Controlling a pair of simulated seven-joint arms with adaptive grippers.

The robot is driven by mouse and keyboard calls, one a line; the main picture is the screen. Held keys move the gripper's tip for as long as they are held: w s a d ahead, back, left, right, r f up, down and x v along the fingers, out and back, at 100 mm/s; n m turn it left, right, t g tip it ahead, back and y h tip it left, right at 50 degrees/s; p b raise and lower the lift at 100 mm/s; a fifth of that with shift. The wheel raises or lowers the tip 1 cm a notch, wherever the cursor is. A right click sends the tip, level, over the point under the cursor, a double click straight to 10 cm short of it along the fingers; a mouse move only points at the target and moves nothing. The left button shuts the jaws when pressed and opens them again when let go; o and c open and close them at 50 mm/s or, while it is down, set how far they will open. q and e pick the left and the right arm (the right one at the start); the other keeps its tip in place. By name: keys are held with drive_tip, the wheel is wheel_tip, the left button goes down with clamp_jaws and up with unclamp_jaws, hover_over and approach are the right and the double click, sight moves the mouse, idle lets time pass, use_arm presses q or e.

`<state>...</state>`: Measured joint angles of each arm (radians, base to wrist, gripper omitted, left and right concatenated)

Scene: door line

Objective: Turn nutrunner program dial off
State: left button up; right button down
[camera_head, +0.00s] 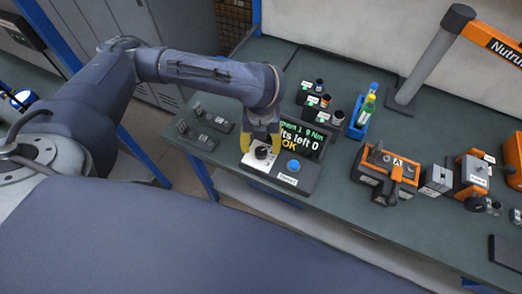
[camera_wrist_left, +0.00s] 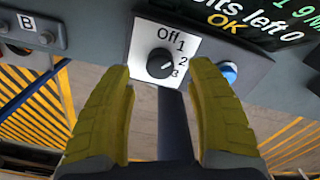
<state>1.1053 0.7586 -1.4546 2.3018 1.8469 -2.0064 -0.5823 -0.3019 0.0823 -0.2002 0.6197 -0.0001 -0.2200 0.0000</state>
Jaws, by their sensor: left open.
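The nutrunner program dial (camera_head: 262,152) is a black round knob on a white plate on the grey controller box (camera_head: 312,172). In the left wrist view the dial (camera_wrist_left: 159,63) shows the labels Off, 1, 2 and 3 around its upper and right side. A small light mark on the knob faces right; I cannot tell its exact number. My left gripper (camera_head: 260,142), with yellow fingers, is open over the dial. In the left wrist view its fingertips (camera_wrist_left: 160,70) lie on either side of the knob, apart from it. My right gripper is not in view.
A blue button (camera_head: 293,166) sits right of the dial. The screen (camera_head: 300,138) behind reads "left 0" and "OK". Small sockets (camera_head: 325,101) and a blue bottle holder (camera_head: 361,118) stand behind. Orange fixtures (camera_head: 388,172) stand to the right on the green bench.

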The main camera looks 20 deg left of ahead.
sight(261, 150)
use_arm(q)
drive_tip(key=shift+f, duration=2.05)
clamp_jaws()
